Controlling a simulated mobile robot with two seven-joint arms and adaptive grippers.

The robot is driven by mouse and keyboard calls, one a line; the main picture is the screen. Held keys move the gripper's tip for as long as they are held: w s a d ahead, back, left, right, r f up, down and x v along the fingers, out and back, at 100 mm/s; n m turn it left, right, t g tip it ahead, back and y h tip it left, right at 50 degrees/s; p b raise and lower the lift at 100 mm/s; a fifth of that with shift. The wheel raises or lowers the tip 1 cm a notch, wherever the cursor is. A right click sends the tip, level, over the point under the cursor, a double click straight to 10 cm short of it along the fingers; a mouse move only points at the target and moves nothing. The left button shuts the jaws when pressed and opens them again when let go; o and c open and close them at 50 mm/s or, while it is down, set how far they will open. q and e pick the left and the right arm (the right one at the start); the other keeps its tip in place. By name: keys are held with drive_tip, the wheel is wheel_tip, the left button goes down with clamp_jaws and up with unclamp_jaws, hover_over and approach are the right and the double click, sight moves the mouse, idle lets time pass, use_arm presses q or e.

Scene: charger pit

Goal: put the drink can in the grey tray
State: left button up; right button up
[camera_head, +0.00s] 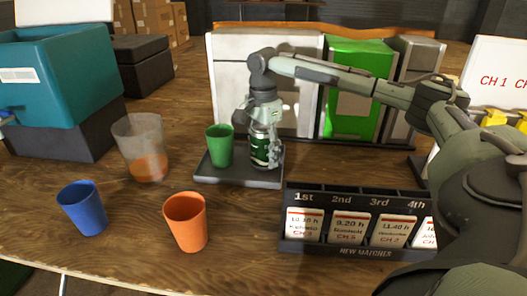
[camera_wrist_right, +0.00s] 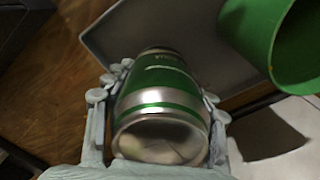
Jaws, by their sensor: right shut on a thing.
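The drink can (camera_head: 260,152) is green with silver bands. My right gripper (camera_head: 262,158) is shut on it and holds it roughly upright over the right part of the grey tray (camera_head: 218,177). The gripper partly hides the can in the head view. In the right wrist view, the can (camera_wrist_right: 163,100) sits between the two fingers, its silver end towards the camera, with the tray (camera_wrist_right: 115,35) beyond it. I cannot tell whether the can touches the tray. A green cup (camera_head: 219,147) stands on the tray to the left of the can. My left gripper is not in view.
An orange cup (camera_head: 186,222), a blue cup (camera_head: 82,208) and a clear cup with orange contents (camera_head: 141,148) stand left and in front. A labelled rack (camera_head: 340,252) lies front right. White and green cases (camera_head: 348,112) stand behind the tray. A teal bin (camera_head: 70,75) is at left.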

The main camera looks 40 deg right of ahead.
drive_tip(key=o, duration=1.5)
wheel_tip(320, 180, up, 12)
drive_tip(key=shift+r, duration=0.15)
